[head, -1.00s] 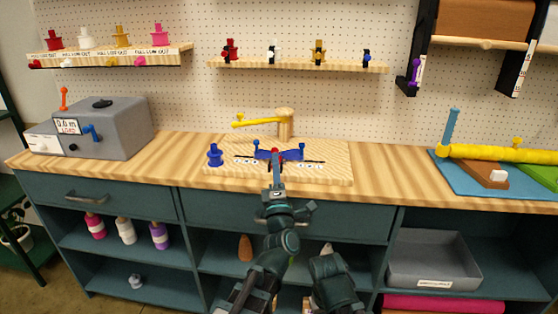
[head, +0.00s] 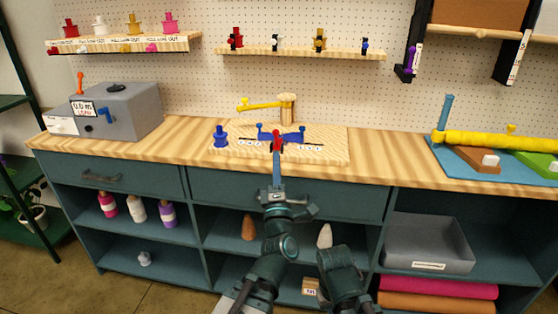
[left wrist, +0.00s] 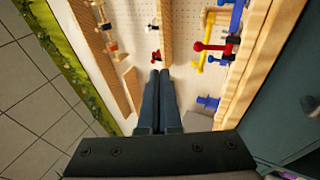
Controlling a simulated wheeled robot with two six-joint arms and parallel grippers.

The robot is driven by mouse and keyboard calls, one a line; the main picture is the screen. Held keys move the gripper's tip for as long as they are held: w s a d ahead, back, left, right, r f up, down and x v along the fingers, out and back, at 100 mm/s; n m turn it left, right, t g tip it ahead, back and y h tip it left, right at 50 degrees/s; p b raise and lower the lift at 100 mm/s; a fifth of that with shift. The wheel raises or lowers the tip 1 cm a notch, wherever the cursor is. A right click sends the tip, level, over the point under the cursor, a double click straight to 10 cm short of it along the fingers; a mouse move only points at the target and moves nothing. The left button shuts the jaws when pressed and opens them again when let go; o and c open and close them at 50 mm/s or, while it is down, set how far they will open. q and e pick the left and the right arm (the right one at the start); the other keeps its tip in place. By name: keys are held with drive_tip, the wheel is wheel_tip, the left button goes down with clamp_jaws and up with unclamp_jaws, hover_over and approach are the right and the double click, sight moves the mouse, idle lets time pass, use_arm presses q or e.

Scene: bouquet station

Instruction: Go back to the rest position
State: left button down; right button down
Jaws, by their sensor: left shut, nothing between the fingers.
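My left gripper (head: 277,168) is in front of the counter's front edge in the head view, pointing at the wooden board (head: 330,152). Its fingers are together and empty, and they also show closed in the left wrist view (left wrist: 157,98). Behind the fingertips a red-topped piece (head: 276,136) stands on the board among blue parts (head: 294,136). In the left wrist view the red piece (left wrist: 222,47) is to the right of the fingers, apart from them. A dark arm link of mine is at the bottom; my right gripper does not show.
The wooden counter (head: 385,170) tops a teal cabinet with open shelves. A blue spool (head: 220,136) and a yellow arm on a wooden post (head: 287,108) stand at the board. A grey box machine (head: 130,110) is left; a blue mat (head: 440,165) with a yellow roll (head: 490,142) is right.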

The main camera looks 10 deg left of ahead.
use_arm(q)
drive_tip(key=w+d+f+m+g+h, duration=0.15)
drive_tip(key=f+m+g+h, duration=0.3)
drive_tip(key=f+m, duration=0.45)
drive_tip(key=d+f+m+g+h, duration=0.35)
drive_tip(key=f+m+g, duration=0.25)
drive_tip(key=f, duration=0.4)
drive_tip(key=s+a+f+m+g+y, duration=0.1)
drive_tip(key=s+a+f+m+g, duration=0.25)
drive_tip(key=s+f+g, duration=0.35)
drive_tip(key=s+a+f+m+g+y, duration=0.2)
drive_tip(key=s+a+f+m+g, duration=0.15)
drive_tip(key=s+a+f, duration=0.35)
drive_tip(key=s+d+r+m+p, duration=0.1)
drive_tip(key=s+d+r+p, duration=0.1)
drive_tip(key=d+r+p, duration=0.2)
drive_tip(key=s+d+r+m+g+p, duration=0.1)
drive_tip(key=s+d+r+p, duration=0.2)
drive_tip(key=r+p, duration=0.6)
drive_tip(key=s+d+r+m+g+y+p, duration=0.1)
drive_tip(key=s+d+r+p, duration=0.2)
drive_tip(key=d+r+p, duration=0.2)
wheel_tip(320, 180, up, 3)
drive_tip(key=shift+s+f+p, duration=0.2)
drive_tip(key=shift+s+p, duration=0.05)
drive_tip(key=shift+p, duration=0.6)
